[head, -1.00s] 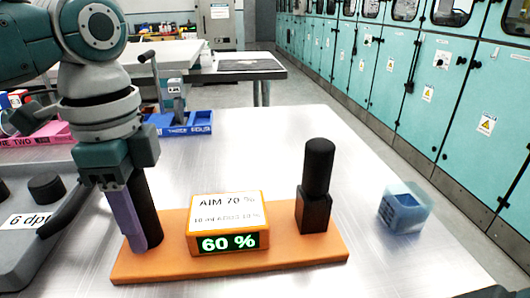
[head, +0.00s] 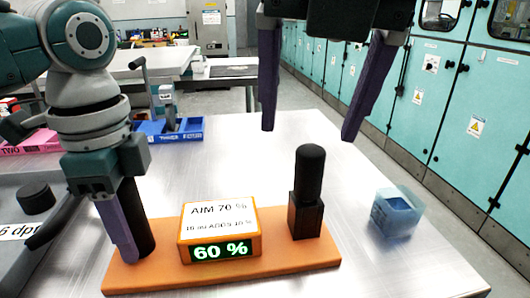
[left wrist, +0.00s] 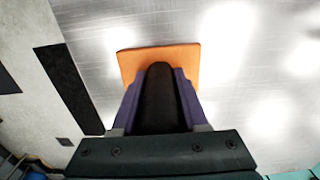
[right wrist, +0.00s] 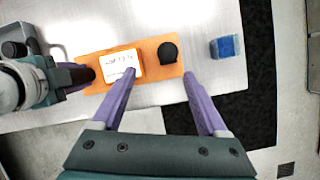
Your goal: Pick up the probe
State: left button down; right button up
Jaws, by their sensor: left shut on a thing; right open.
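An orange base (head: 290,262) lies on the metal table. A black post with a rounded top (head: 309,178) stands upright in a square black holder on its right part; it also shows in the right wrist view (right wrist: 168,50). Which black piece is the probe, I cannot tell for sure. My left gripper (head: 128,250) is shut on a black cylinder (head: 143,228) at the base's left end; the cylinder fills the space between the fingers in the left wrist view (left wrist: 160,98). My right gripper (head: 308,133) is open and empty, above and behind the post.
An orange display box (head: 220,232) reading "AIM 70 %" and "60 %" sits mid-base. A grey device (head: 15,265) lies at the left, with blue (head: 170,132) and pink (head: 30,146) bins behind. Open table lies behind the base.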

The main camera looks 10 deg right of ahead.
aim_at(308, 170)
jog(key=shift+n+h, duration=0.3)
jog(key=shift+n, duration=0.2)
jog(key=x, duration=0.7)
jog(key=w+d+x, duration=0.1)
jog(key=x, duration=0.3)
jog(key=shift+r, duration=0.25)
grip_shut()
